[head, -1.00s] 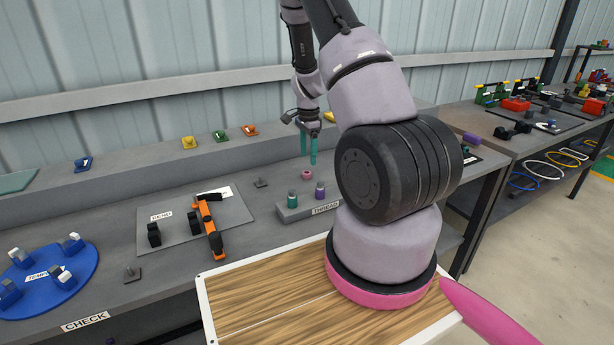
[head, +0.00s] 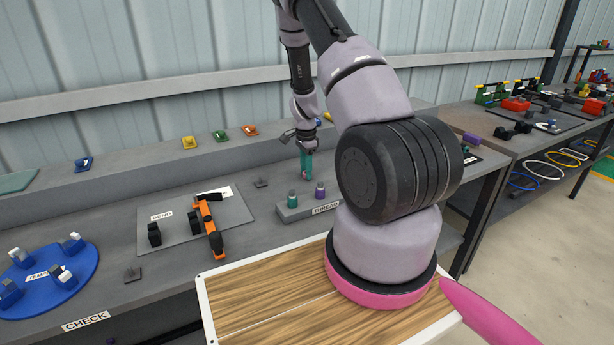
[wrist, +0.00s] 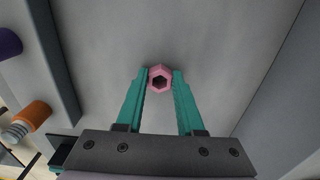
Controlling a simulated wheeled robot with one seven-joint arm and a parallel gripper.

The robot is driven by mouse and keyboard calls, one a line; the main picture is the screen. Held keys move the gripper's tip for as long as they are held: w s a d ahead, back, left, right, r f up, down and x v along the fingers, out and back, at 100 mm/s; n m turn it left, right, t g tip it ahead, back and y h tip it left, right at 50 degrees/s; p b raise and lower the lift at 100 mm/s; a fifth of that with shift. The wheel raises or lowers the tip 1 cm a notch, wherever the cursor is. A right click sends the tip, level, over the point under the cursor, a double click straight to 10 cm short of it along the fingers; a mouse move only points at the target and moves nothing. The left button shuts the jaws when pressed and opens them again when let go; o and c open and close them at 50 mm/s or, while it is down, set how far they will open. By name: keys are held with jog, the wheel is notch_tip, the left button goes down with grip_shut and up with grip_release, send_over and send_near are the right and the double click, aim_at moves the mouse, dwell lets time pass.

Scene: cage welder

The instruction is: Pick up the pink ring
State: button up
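The pink ring (wrist: 159,78) sits between the two teal fingertips in the wrist view, with its hole facing the camera. My gripper (wrist: 159,76) has a finger against each side of it, with no clear gap. In the head view my gripper (head: 307,177) is down at the grey bench top behind the THREAD block, and its fingers mostly hide the ring. I cannot tell whether the ring is lifted off the bench.
The THREAD block (head: 300,210) stands just in front, bearing a teal-topped piece (head: 292,199) and a purple piece (head: 320,191). An orange clamp (head: 210,228) lies on the BEND plate (head: 180,238) to the left. A raised shelf (head: 120,180) runs behind.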

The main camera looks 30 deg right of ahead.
grip_shut()
jog(key=shift+r, duration=0.1)
notch_tip(320, 180, up, 10)
dwell(0.3)
